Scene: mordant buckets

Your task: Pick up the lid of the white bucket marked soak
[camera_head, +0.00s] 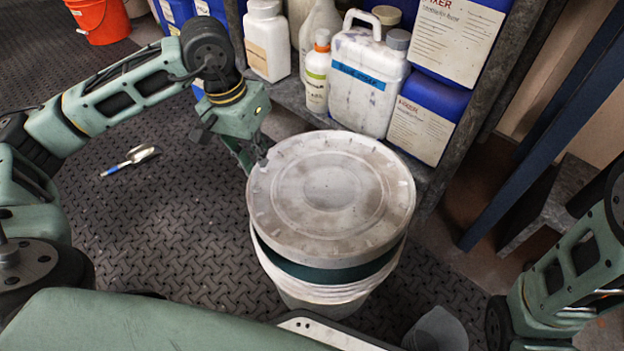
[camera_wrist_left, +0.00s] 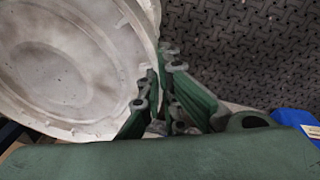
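The round, off-white, stained lid (camera_head: 330,195) is above the white bucket (camera_head: 325,292), slightly tilted. A gap at the front shows the dark green inside of the bucket below it. My left gripper (camera_head: 256,160) is at the lid's back-left edge. In the left wrist view its fingers (camera_wrist_left: 160,85) lie on either side of the rim of the lid (camera_wrist_left: 70,65), shut on it. No soak marking can be read on the bucket from here. My right arm shows at the right edge of the head view, but its gripper is out of sight.
A shelf behind the bucket holds a white jug with a blue label (camera_head: 366,80), a small orange-capped bottle (camera_head: 317,75) and blue-and-white containers (camera_head: 425,118). A scoop (camera_head: 132,160) lies on the dark floor. A grey cup (camera_head: 437,328) stands front right. An orange bucket (camera_head: 100,18) is far left.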

